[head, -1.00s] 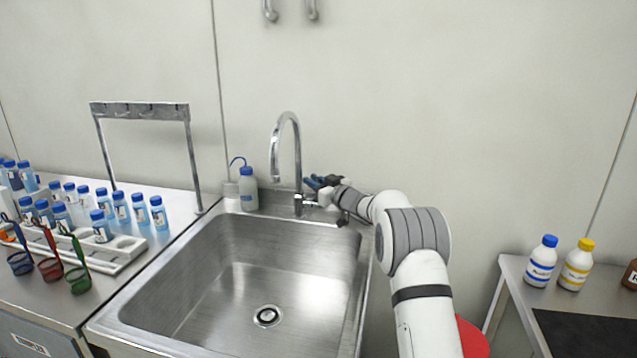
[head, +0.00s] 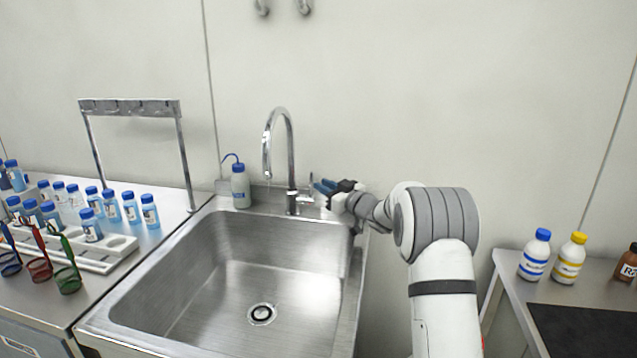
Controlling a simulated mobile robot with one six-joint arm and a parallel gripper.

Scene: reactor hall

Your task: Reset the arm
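My gripper (head: 324,187) is at the back right of the sink, just right of the faucet (head: 291,165). Its blue fingertips point left toward the faucet's small side lever (head: 311,182). The fingertips look close to the lever, but I cannot tell whether they touch it. The fingers are small and overlap in this view, so their opening is unclear. No held object shows. My arm reaches in from the lower right, bent at a grey-banded joint.
The steel sink (head: 215,285) is empty. A blue-capped wash bottle (head: 240,187) stands left of the faucet. A rack (head: 100,260) with blue-capped bottles and a metal stand (head: 130,106) are at left. White bottles (head: 535,255) stand on the right table (head: 510,275).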

